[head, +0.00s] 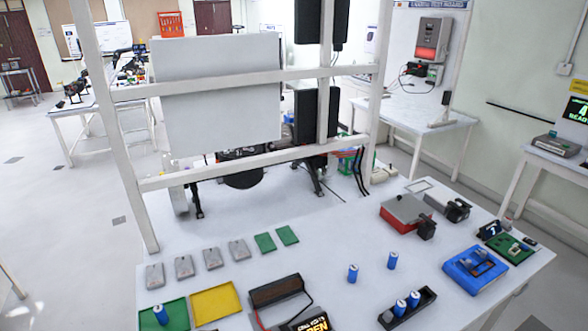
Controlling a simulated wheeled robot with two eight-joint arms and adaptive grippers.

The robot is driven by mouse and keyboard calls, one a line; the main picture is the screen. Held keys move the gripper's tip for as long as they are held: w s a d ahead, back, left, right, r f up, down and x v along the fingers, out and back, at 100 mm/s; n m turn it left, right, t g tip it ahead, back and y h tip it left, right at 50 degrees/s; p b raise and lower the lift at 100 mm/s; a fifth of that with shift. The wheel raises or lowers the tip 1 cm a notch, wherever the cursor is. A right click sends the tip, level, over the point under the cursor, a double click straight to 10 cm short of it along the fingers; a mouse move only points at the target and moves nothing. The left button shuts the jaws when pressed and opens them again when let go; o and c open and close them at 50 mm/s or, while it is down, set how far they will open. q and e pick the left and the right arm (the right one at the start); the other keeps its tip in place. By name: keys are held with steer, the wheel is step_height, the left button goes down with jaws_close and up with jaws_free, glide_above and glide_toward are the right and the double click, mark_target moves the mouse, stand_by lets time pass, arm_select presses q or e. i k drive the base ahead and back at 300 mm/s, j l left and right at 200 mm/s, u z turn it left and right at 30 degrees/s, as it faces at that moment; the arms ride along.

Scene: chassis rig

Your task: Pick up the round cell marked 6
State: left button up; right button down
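Several round blue cells with pale tops stand on the white table. One cell (353,273) and another cell (392,260) stand upright and apart on the bare table right of centre. Two more cells, one (413,298) and one (400,308), stand in a black tray (426,302) near the front edge. A further cell (160,314) stands on a green tray (177,318) at the front left. The marks on the cells are too small to read, so I cannot tell which one is marked 6. Neither of my grippers is in view.
A white frame (255,76) rises over the table. A yellow tray (215,302), a black-and-brown holder (276,290), a red-and-grey box (406,212) and a blue block (475,269) stand around. Grey and green plates lie at left. The table centre is clear.

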mark_target(353, 270)
steer(key=i+l+u, duration=0.2)
steer(key=l, duration=0.15)
steer(key=i+l+u, duration=0.25)
steer(key=l+u, duration=0.2)
steer(key=l, duration=0.3)
steer(key=i+l+u, duration=0.25)
steer(key=l, duration=0.15)
steer(key=k, duration=0.1)
